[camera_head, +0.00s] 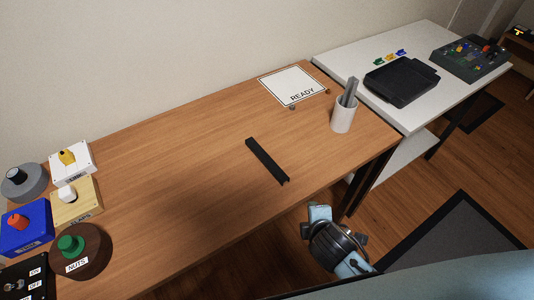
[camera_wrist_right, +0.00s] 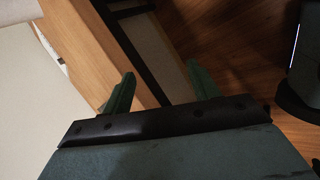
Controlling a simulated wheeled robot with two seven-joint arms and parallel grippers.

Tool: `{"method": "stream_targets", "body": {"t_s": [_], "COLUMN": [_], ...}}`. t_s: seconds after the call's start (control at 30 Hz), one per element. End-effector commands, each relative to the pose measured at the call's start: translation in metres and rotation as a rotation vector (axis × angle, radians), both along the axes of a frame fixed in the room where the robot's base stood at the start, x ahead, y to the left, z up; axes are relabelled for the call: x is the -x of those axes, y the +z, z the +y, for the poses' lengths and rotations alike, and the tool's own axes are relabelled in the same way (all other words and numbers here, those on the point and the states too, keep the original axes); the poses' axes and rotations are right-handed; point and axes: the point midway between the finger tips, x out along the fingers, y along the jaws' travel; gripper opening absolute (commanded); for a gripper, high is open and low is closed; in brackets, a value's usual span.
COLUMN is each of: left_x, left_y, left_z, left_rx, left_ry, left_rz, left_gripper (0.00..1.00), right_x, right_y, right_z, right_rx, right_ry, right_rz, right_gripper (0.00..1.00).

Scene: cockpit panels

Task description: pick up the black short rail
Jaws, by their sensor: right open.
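The black short rail (camera_head: 267,160) lies flat and alone on the wooden table, right of its middle, in the head view. It runs from upper left to lower right. My right arm's wrist (camera_head: 335,245) shows below the table's front edge, apart from the rail. In the right wrist view my right gripper (camera_wrist_right: 158,82) has its two green fingers spread apart with nothing between them. The rail is not in the right wrist view. My left gripper is not in view.
A white cup with grey strips (camera_head: 343,115) and a READY card (camera_head: 293,86) stand beyond the rail. Button boxes (camera_head: 75,200) crowd the left end. A white table (camera_head: 430,113) with a black tray (camera_head: 401,82) adjoins at right. The wood around the rail is clear.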

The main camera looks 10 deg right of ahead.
Motion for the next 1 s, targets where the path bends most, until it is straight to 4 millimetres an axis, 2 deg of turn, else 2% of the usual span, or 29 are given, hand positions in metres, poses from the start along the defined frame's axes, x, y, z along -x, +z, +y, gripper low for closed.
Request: {"method": "stream_targets", "body": {"t_s": [0.03, 0.1, 0.27, 0.4, 0.6, 0.77, 1.0], "left_x": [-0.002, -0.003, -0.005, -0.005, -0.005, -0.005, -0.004], "left_y": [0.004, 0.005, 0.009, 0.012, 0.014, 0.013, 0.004], "left_z": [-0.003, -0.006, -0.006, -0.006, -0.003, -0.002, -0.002], "left_rx": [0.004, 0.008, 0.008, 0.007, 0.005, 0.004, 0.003], "left_ry": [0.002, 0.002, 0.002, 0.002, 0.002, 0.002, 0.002], "left_rz": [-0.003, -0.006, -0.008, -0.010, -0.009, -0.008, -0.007], "left_gripper": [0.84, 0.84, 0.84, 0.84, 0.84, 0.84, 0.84], "right_x": [-0.007, -0.017, -0.039, -0.057, -0.068, -0.077, -0.119], "right_y": [0.013, 0.024, 0.047, 0.065, 0.082, 0.083, 0.065], "right_z": [0.004, 0.010, 0.029, 0.050, 0.074, 0.081, 0.082], "right_rx": [0.066, 0.174, 0.477, 0.802, 1.153, 1.252, 1.255], "right_ry": [0.078, 0.200, 0.511, 0.795, 1.051, 1.112, 1.113], "right_rz": [-0.025, -0.060, -0.145, -0.222, -0.291, -0.307, -0.306], "right_gripper": [0.60, 0.60, 0.60, 0.60, 0.60, 0.60, 0.60]}}
